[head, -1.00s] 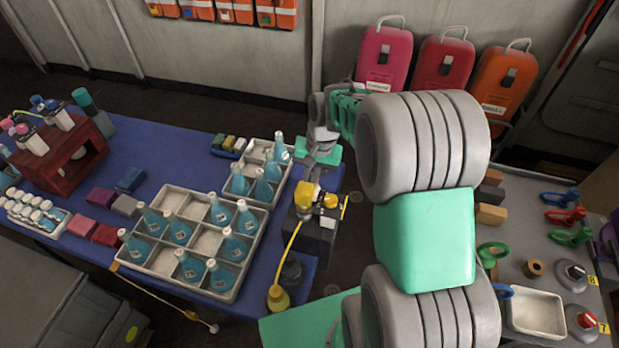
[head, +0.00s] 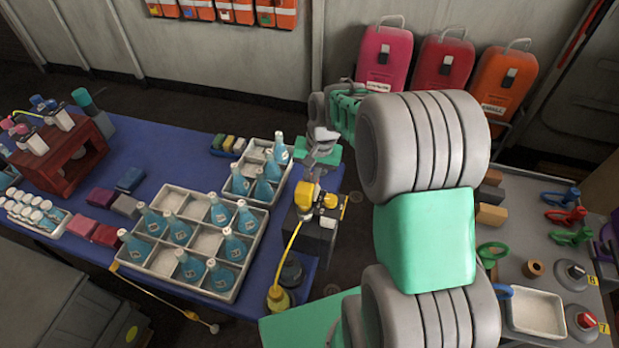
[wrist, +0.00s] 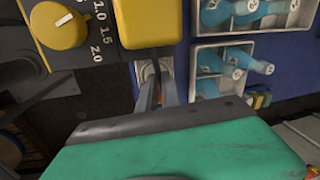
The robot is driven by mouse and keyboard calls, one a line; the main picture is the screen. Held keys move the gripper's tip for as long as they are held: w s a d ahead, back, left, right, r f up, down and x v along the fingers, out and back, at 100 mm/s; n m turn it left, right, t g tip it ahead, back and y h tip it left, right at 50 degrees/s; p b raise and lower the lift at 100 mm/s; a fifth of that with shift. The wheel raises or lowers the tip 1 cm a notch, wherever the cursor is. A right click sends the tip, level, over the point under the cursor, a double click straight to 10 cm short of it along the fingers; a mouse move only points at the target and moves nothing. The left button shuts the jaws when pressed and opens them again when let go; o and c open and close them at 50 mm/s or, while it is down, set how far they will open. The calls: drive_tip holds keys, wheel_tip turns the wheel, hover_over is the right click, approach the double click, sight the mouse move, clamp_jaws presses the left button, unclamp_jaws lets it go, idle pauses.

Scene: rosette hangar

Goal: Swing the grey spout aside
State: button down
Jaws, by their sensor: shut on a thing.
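The dispenser stands at the right edge of the blue table, with a yellow head (head: 309,195) on a dark box (head: 316,236). In the wrist view its yellow block (wrist: 155,22) and yellow dial (wrist: 58,26) with a printed scale fill the top left. The grey spout (wrist: 149,68) shows only as a small pale piece just below the yellow block. My gripper (wrist: 154,76) is shut on the spout, its fingers hiding most of it. In the head view my gripper (head: 315,172) is just above and behind the yellow head, and the spout cannot be made out there.
White crates of blue bottles (head: 195,262) stand close to the left of the dispenser. A yellow hose (head: 289,255) runs down to a yellow-topped container (head: 278,298). A grey bench (head: 515,262) with tools is at right. Dark floor lies between table and bench.

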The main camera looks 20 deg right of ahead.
drive_tip(key=shift+w+a, duration=0.1)
drive_tip(key=a+n+g+b, duration=0.1)
drive_tip(key=a+n+b, duration=0.2)
drive_tip(key=a+n, duration=0.4)
drive_tip(key=shift+a+n+g, duration=0.35)
drive_tip(key=shift+n+g, duration=0.05)
drive_tip(key=shift+n, duration=2.1)
drive_tip(key=shift+s, duration=0.2)
drive_tip(key=c, duration=1.5)
unclamp_jaws()
drive_tip(key=shift+c, duration=0.2)
drive_tip(key=shift+r, duration=0.15)
